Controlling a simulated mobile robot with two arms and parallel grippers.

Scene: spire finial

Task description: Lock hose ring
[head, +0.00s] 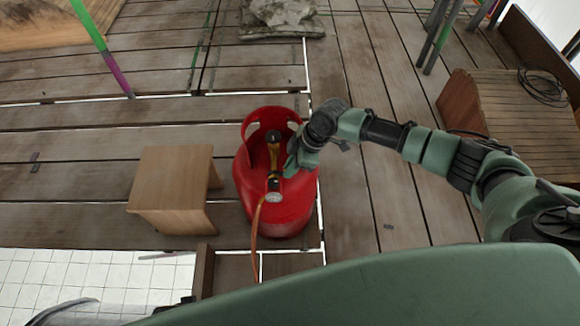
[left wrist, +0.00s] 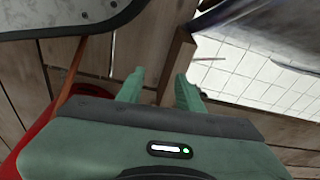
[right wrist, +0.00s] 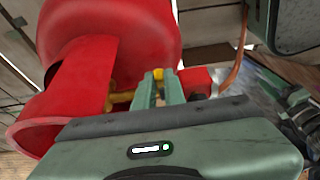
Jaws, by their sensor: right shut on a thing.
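A red gas cylinder (head: 285,212) stands on the deck with a brass valve (head: 273,153) inside its collar. Below the valve in the head view are a yellow-orange hose ring (head: 273,181) and a round gauge (head: 273,197). An orange hose (head: 256,228) runs from there toward the bottom. My right gripper (head: 291,166) reaches in from the right, shut on the hose ring. In the right wrist view its fingers (right wrist: 160,88) are close together at the brass fitting (right wrist: 121,99) and largely hide what they grip. My left gripper (left wrist: 159,88) is open and empty, away from the valve.
A wooden stool (head: 170,180) stands just left of the cylinder. A wooden box (head: 510,115) with a coiled cable (head: 541,87) is at the right. White tiles (head: 70,285) show at lower left.

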